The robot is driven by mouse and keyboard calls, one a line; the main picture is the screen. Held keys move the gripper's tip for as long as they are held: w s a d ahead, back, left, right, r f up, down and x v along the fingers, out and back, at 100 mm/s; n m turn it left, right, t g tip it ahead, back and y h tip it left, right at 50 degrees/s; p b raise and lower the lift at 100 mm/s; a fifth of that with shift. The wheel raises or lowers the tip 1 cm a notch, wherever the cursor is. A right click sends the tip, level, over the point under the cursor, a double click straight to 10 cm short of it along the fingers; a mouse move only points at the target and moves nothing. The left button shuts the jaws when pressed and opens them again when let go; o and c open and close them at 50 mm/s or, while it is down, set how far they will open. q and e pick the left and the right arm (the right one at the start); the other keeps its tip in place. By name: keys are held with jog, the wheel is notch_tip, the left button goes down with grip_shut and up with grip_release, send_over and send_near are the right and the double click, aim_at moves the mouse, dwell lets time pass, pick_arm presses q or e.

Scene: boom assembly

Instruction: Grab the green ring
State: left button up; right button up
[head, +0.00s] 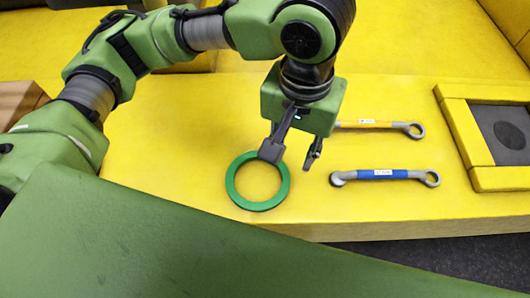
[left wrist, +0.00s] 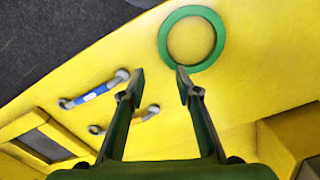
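The green ring (head: 235,190) lies flat on the yellow surface in the middle of the head view. It also shows whole at the top of the left wrist view (left wrist: 166,52). My left gripper (head: 292,160) is above the surface, over the ring's right side in the head view, with one finger overlapping the ring's upper right edge. In the left wrist view the gripper (left wrist: 160,80) has its fingers apart with nothing between them, and the ring is beyond the right fingertip. I cannot tell its exact height. My right gripper is not in view.
A wrench with a blue grip (head: 385,174) and a wrench with an orange grip (head: 375,124) lie right of the ring. A yellow frame with a dark panel (head: 463,135) is at the far right. The yellow surface (head: 180,140) is clear left of the ring.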

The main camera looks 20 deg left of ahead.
pick_arm(q)
send_over(284, 188)
jog(key=f, duration=0.7)
jog(key=shift+w+d+f, duration=0.1)
jog(key=shift+w, duration=0.1)
jog(key=shift+w+f, duration=0.1)
jog(key=shift+f, duration=0.5)
jog(key=shift+f+p, duration=0.3)
jog(key=shift+p, duration=0.05)
jog(key=f, duration=0.4)
jog(key=shift+s+f+p, duration=0.15)
jog(key=shift+s+p, duration=0.1)
jog(key=shift+p, duration=0.15)
jog(key=shift+f, duration=0.15)
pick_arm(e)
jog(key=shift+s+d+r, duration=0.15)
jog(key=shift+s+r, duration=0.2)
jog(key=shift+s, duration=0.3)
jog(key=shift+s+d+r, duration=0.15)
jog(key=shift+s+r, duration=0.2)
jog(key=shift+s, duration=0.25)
pick_arm(q)
grip_shut()
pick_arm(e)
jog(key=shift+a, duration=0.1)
